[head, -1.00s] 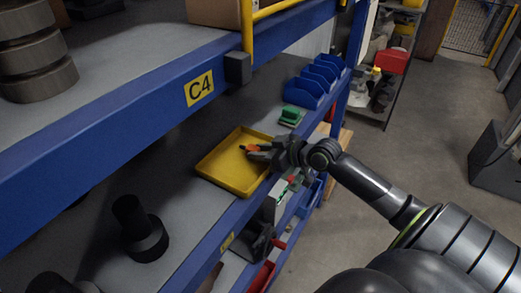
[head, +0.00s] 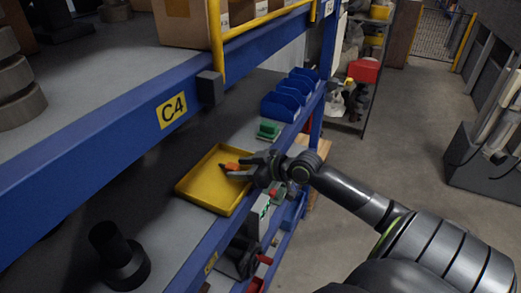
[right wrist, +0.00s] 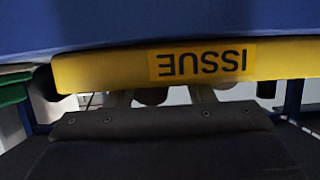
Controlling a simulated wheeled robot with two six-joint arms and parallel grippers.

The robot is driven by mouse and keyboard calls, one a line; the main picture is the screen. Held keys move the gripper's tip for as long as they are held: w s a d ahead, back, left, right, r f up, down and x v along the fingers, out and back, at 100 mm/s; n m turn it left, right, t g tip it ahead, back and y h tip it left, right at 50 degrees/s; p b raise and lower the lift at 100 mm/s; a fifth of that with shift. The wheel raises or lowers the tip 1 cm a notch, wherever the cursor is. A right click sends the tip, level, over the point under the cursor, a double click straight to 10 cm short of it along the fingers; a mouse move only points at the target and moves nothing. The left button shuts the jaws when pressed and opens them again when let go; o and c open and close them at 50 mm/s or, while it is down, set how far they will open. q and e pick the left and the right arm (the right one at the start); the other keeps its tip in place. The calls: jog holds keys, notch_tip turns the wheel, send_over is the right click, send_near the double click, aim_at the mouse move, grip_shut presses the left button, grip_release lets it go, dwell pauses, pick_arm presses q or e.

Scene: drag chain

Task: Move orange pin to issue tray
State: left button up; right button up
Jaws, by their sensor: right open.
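The issue tray (head: 196,193) is a shallow yellow tray on the grey shelf in the head view. Its yellow front edge, with an upside-down ISSUE label, shows in the right wrist view (right wrist: 110,70). The orange pin (head: 231,166), with a dark end, is over or on the tray floor near the tray's right side; contact with the floor is unclear. My right gripper (head: 238,168) is open, its fingers reaching over the tray's right side close to the pin. The wrist view does not show the pin. My left gripper is not in view.
Blue bins (head: 290,97) and a green object (head: 269,130) stand farther along the shelf. A black stepped cylinder (head: 118,258) stands nearer on the left. The blue upper shelf beam (head: 110,130) and a yellow rail (head: 270,24) run above. Bare shelf lies left of the tray.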

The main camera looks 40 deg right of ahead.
jog(key=v, duration=0.5)
jog(key=shift+s+d, duration=0.1)
jog(key=shift+s, duration=0.1)
jog(key=p+v, duration=0.2)
jog(key=v, duration=0.4)
jog(key=shift+r, duration=0.1)
